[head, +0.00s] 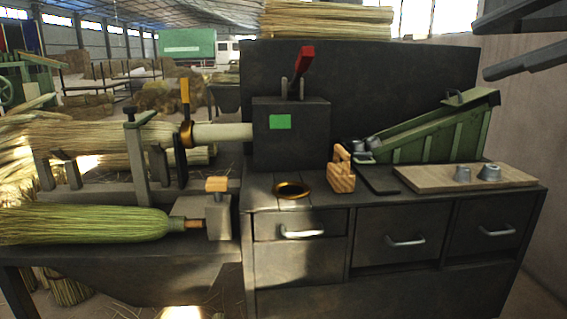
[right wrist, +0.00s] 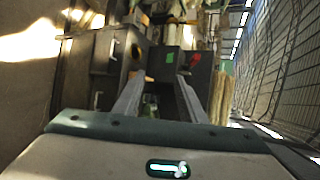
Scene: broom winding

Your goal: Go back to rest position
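My right gripper (head: 480,49) is at the upper right edge of the head view, raised in the air above the green chute and clear of the workbench. Its two dark fingers are apart with nothing between them. In the right wrist view the fingers (right wrist: 158,82) are also spread and empty, with the bench beyond them. My left gripper is in neither view. The winding machine (head: 290,143), a dark box with a red lever (head: 304,62) and a green square, stands on the bench. A green-bristled broom (head: 85,224) lies at the left.
The dark bench (head: 400,213) has drawers with handles. A wall (head: 535,130) rises at the right.

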